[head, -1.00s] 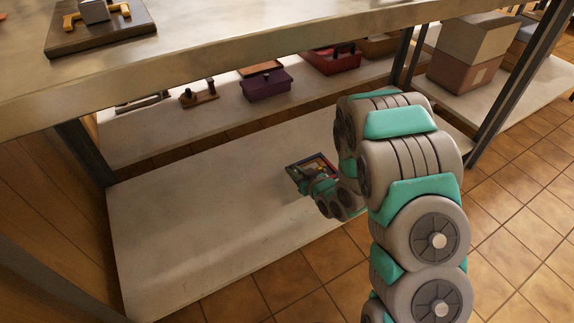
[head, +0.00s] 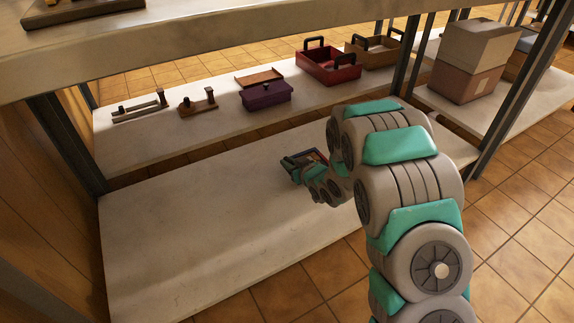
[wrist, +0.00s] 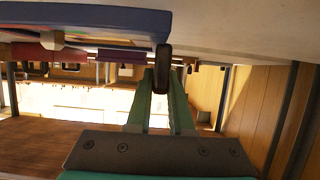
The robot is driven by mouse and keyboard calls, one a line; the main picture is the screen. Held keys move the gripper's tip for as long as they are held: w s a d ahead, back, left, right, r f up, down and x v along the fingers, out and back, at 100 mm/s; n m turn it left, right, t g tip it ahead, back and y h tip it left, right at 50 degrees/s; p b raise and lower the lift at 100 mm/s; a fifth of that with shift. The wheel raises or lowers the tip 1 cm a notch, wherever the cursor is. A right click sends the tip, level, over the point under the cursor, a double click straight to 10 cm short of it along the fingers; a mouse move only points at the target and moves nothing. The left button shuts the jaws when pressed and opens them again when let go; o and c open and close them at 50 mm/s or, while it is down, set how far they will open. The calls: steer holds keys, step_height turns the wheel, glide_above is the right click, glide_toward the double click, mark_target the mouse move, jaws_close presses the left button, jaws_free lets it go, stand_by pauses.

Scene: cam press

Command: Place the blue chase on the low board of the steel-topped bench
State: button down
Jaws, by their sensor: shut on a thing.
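The chase (head: 305,157) shows small in the head view as a dark-edged frame with coloured contents, partly covered by my arm. In the wrist view its blue side (wrist: 90,22) fills the upper left. My gripper (head: 299,176) is shut on its dark handle (wrist: 162,68); the fingers also show in the wrist view (wrist: 160,88). The steel-topped bench (head: 200,32) has a pale low board (head: 190,230). The chase is over the right back part of that board, close to it. I cannot tell whether it touches.
Behind the low board, a pale shelf (head: 130,146) holds wooden tools (head: 197,103), a purple box (head: 265,95), a red tray (head: 328,66) and a brown tray (head: 372,50). Cardboard boxes (head: 472,62) stand at right. Bench posts (head: 68,140) flank the space. The low board's left part is bare.

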steer(key=w, duration=0.1)
steer(key=w+a, duration=0.1)
steer(key=shift+w+f, duration=0.1)
steer(key=shift+w, duration=0.3)
steer(key=shift+f+b, duration=1.1)
steer(key=shift+f, duration=0.75)
steer(key=shift+r, duration=0.1)
steer(key=c, duration=0.8)
jaws_free()
